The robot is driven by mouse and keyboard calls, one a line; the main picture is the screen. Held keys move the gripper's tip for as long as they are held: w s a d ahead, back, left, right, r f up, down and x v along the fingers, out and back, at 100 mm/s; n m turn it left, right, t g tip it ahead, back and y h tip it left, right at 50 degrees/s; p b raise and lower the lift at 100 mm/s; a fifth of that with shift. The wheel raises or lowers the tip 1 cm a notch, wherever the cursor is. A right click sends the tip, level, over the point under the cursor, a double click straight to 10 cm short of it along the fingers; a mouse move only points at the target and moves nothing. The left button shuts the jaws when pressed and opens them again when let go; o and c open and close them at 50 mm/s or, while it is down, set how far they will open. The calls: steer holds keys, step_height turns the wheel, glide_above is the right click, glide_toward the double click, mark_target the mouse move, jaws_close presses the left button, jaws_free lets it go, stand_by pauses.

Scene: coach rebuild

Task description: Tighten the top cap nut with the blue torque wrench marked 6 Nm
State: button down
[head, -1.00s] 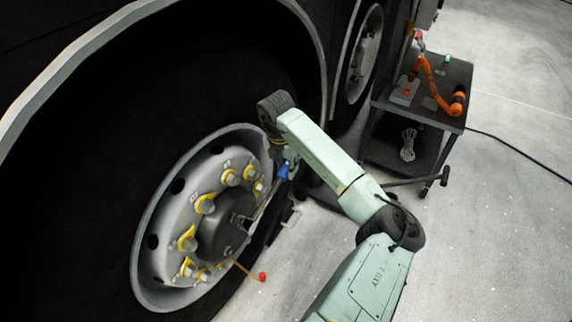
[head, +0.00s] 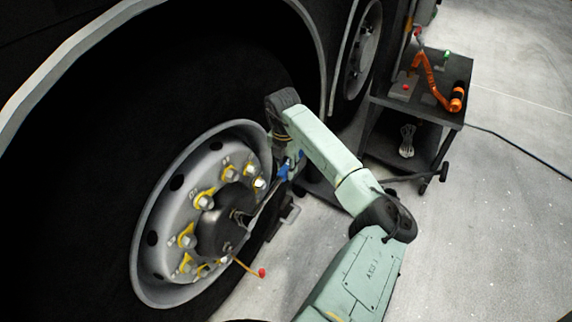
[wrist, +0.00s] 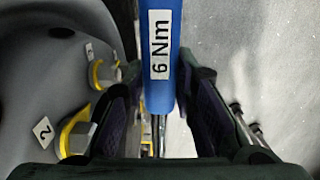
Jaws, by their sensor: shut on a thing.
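The blue torque wrench (wrist: 161,30) carries a white "6 Nm" label and runs upright through the middle of the wrist view. My gripper (wrist: 163,105) is shut on it, one dark finger on each side. In the head view my gripper (head: 286,168) is beside the wheel's right rim, with a bit of blue wrench handle (head: 298,156) showing. The wrench's metal shaft (head: 263,203) slants down left to the dark hub cap (head: 212,232). Its end is at a fitting (head: 238,215) on the hub; I cannot tell whether it is seated on the top cap nut, which is hidden or too small.
Wheel nuts with yellow pointers (head: 204,202) ring the hub; numbered tags show in the wrist view. An orange rod with a red end (head: 261,273) sticks out below. A dark cart (head: 440,112) with an orange tool (head: 430,80) stands at the back right.

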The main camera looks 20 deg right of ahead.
stand_by(0.4)
steer(key=shift+f+g+y, duration=0.3)
steer(key=shift+f+y, duration=0.1)
steer(key=shift+f, duration=0.55)
steer(key=shift+d, duration=0.1)
steer(key=shift+f+g+y, duration=0.3)
steer(key=shift+f+y, duration=0.2)
steer(key=shift+f, duration=0.5)
steer(key=shift+f+g+y+b, duration=0.35)
steer(key=shift+f+b, duration=0.2)
steer(key=shift+f, duration=0.4)
steer(key=shift+s, duration=0.1)
